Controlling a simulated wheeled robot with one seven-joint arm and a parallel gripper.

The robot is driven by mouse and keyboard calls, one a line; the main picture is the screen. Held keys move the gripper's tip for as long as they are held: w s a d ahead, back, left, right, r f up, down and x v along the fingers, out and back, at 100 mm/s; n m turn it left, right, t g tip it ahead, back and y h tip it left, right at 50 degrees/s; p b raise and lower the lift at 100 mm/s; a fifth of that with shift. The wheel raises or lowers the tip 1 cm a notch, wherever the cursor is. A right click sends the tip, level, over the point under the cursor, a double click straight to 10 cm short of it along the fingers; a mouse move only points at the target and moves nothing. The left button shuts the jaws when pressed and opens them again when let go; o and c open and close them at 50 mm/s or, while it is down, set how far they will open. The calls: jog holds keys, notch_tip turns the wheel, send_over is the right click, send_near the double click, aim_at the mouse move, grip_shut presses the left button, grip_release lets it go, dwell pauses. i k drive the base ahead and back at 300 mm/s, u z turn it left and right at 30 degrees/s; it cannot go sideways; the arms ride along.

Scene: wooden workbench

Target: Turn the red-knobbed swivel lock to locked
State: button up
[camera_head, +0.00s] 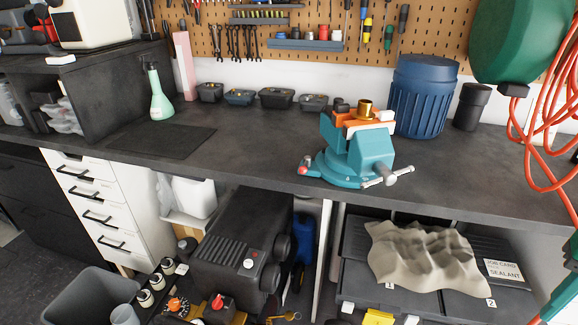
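A teal bench vise (366,152) stands on the dark workbench near its front edge, right of the middle. The swivel lock (303,168) sticks out low at the left side of the vise's round base. It is a small lever with a red knob; its exact angle is too small to read. A small "0" style mark shows on the base front, hard to make out. The vise jaws hold an orange and white piece with a brass-coloured cylinder (365,107) on top. My gripper is not in view.
A grey vise handle (388,176) juts out at the front right. A blue ribbed bin (422,97) and a black cup (471,106) stand behind right. An orange hose (522,140) hangs at the right. The bench (250,150) left of the vise is clear.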

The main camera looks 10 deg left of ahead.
aim_at(307, 159)
jog(key=u, duration=2.4)
jog(key=k, duration=0.95)
jog(key=z, duration=0.9)
jog(key=i, duration=1)
